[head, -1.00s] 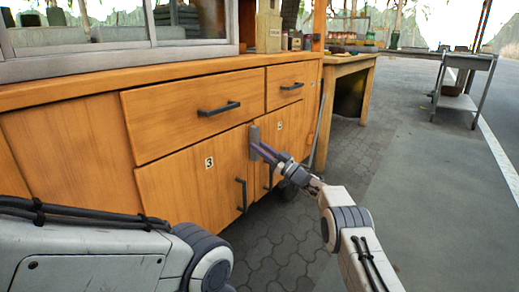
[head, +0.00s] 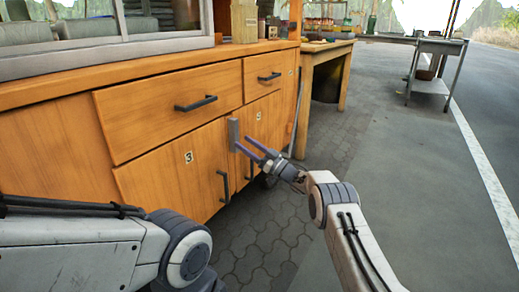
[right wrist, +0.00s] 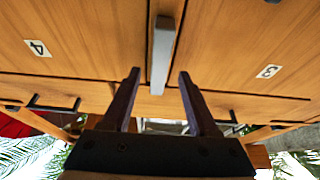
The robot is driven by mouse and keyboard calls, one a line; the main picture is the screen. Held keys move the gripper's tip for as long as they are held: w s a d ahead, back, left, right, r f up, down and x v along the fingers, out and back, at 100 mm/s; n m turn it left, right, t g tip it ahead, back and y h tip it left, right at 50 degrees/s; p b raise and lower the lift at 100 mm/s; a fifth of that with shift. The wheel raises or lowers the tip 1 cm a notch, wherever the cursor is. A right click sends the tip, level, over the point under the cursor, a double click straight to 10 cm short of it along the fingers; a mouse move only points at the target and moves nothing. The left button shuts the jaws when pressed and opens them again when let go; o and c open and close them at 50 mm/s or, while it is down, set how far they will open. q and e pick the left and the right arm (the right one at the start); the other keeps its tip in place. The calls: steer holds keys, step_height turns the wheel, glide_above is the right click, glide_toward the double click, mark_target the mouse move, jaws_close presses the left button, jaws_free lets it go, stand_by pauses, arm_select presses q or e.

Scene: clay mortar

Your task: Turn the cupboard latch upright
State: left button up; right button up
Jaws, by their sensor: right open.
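The cupboard latch (head: 234,134) is a grey bar at the seam between two wooden cupboard doors, and it stands upright. In the right wrist view the latch (right wrist: 161,60) shows as a straight bar along the door seam. My right gripper (head: 243,144) is open in front of the latch. In the wrist view its two dark fingers (right wrist: 160,74) lie to either side of the bar, with clear gaps; the head view shows the fingertips slightly apart from the door. My left gripper is out of view; only part of my left arm shows.
Black handles sit on the left door (head: 224,187) and the drawers (head: 196,103). A wooden table (head: 325,55) stands behind the cupboard, and a grey metal cart (head: 432,75) stands farther right. The pavement right of the cupboard is clear.

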arm_select(q)
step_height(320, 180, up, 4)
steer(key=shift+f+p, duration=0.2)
steer(key=shift+p, duration=1.05)
arm_select(e)
steer(key=v, duration=0.7)
